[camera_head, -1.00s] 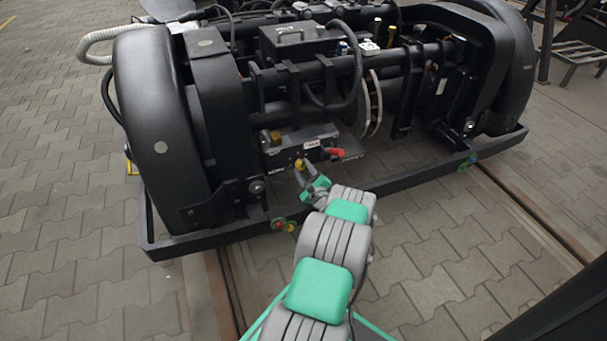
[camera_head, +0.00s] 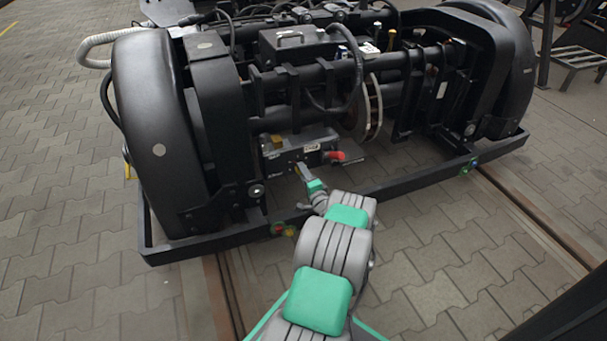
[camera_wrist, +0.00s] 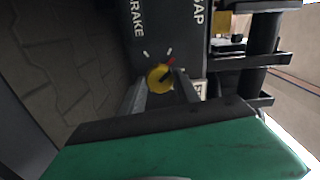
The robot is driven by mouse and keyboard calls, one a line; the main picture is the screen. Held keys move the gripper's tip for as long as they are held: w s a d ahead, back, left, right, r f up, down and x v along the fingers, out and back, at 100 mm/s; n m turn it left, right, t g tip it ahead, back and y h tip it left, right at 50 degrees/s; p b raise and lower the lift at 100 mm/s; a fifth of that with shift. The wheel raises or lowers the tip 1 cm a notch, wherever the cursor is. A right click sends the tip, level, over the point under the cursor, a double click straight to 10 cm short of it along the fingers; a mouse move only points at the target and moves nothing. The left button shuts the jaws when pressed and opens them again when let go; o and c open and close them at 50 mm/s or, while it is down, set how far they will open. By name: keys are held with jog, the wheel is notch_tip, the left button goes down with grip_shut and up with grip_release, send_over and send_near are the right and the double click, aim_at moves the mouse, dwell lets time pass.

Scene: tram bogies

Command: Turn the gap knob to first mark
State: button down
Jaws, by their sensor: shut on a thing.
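The gap knob (camera_wrist: 159,77) is a round yellow knob with a dark bar across it, on a dark panel (camera_wrist: 165,25) lettered "BRAKE" and "GAP" in the wrist view. A red mark and short white marks lie just beyond the knob. My gripper (camera_wrist: 161,88) has one finger on each side of the knob and is shut on it. In the head view my gripper (camera_head: 302,171) reaches the front of the grey box (camera_head: 295,155) under the bogie frame. The knob cannot be made out there behind the fingers.
A red handle (camera_head: 336,156) sticks out at the right end of the grey box. A low black frame rail (camera_head: 400,184) runs along the front, below my arm. Big black wheel covers (camera_head: 160,135) stand at the sides. Paved floor in front is clear.

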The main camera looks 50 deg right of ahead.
jog(key=shift+n, duration=7.9)
jog(key=shift+w, duration=0.1)
jog(key=c, duration=0.9)
grip_release()
jog(key=p+v, duration=0.3)
jog(key=v, duration=0.4)
jog(key=shift+r, duration=0.15)
jog(key=shift+s+a, duration=0.25)
jog(key=shift+s, duration=0.2)
